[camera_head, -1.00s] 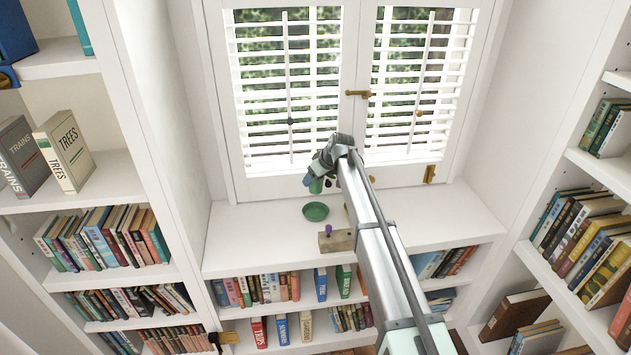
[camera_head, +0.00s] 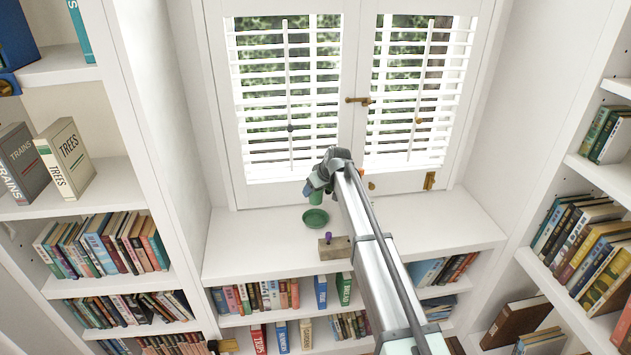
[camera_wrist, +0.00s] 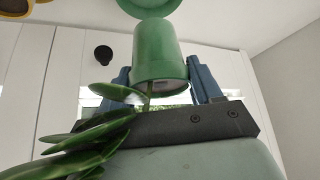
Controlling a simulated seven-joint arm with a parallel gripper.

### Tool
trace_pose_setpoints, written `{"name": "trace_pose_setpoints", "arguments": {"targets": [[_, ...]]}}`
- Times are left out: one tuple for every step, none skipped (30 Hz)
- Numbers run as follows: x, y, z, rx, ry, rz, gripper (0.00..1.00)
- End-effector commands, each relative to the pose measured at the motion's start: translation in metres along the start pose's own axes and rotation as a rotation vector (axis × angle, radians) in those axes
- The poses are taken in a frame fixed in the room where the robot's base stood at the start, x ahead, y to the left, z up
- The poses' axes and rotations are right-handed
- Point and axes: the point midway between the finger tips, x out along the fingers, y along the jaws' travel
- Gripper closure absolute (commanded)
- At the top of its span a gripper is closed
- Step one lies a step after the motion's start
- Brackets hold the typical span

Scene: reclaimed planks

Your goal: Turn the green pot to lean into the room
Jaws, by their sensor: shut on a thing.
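The green pot (camera_head: 316,198) is held in my gripper (camera_head: 314,190) just above and behind the green saucer (camera_head: 315,217) on the white window sill. In the wrist view the pot (camera_wrist: 160,50) sits between the two blue fingers of my gripper (camera_wrist: 163,80), which are shut on it. The plant's leafy stem (camera_wrist: 95,125) hangs out from the pot's open end and bends to the left in that view. The saucer (camera_wrist: 150,4) shows at the top edge there, apart from or just touching the pot; I cannot tell which. In the head view the leaves are mostly hidden behind my wrist.
A wooden block (camera_head: 334,248) with a purple knob (camera_head: 328,239) lies in front of the saucer. Shuttered windows (camera_head: 290,90) with a brass latch (camera_head: 360,100) stand close behind. The sill (camera_head: 250,235) is clear to the left. Bookshelves flank both sides.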

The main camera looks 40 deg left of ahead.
Motion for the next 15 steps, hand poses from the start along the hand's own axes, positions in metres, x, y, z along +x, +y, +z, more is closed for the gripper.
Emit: {"name": "trace_pose_setpoints", "arguments": {"targets": [[0.011, -0.001, 0.008, 0.025, -0.002, 0.016, 0.85], [0.016, -0.001, 0.011, 0.041, -0.002, 0.025, 0.85], [0.023, -0.001, 0.015, 0.06, -0.001, 0.039, 0.85], [0.027, -0.001, 0.018, 0.074, 0.001, 0.048, 0.85], [0.032, -0.001, 0.021, 0.086, 0.001, 0.055, 0.85], [0.037, -0.001, 0.024, 0.101, 0.002, 0.064, 0.85], [0.04, -0.001, 0.026, 0.109, 0.003, 0.071, 0.85], [0.042, -0.001, 0.027, 0.117, 0.004, 0.075, 0.85], [0.044, -0.001, 0.028, 0.124, 0.005, 0.08, 0.85], [0.046, -0.001, 0.029, 0.128, 0.006, 0.082, 0.85], [0.047, -0.001, 0.03, 0.131, 0.007, 0.084, 0.85], [0.048, -0.001, 0.03, 0.134, 0.008, 0.086, 0.85], [0.049, -0.001, 0.031, 0.135, 0.008, 0.087, 0.85], [0.049, -0.001, 0.031, 0.135, 0.008, 0.087, 0.85], [0.05, -0.001, 0.032, 0.135, 0.008, 0.087, 0.85]]}}
